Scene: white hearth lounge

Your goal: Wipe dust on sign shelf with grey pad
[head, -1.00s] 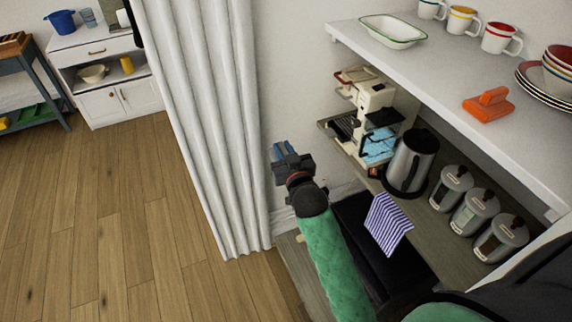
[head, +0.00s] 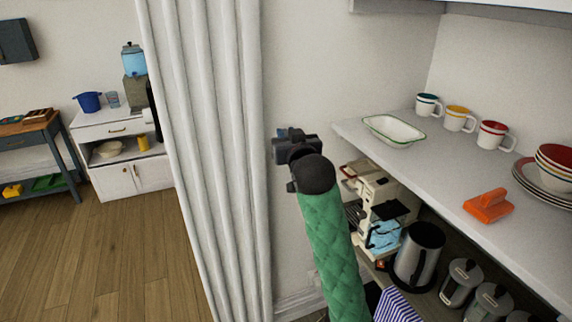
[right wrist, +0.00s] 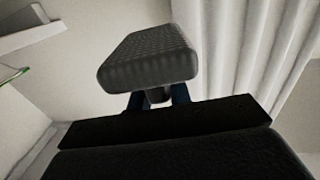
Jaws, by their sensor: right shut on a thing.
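My right gripper (head: 290,134) is raised in front of the wall beside the curtain, left of the white shelf and apart from it. In the right wrist view the gripper's blue fingers (right wrist: 158,98) are shut on the grey pad (right wrist: 148,57), a textured block held by its grip. In the head view the pad is hidden behind the gripper. The white shelf (head: 448,180) is at the right. I see no sign on it and cannot make out dust. My left gripper is not in view.
On the shelf are a green-rimmed dish (head: 393,129), several mugs, stacked plates and bowls (head: 550,178), and an orange handled block (head: 488,206). Below stand a coffee machine (head: 376,205), a kettle (head: 418,255) and canisters. A white curtain (head: 205,150) hangs left of my arm.

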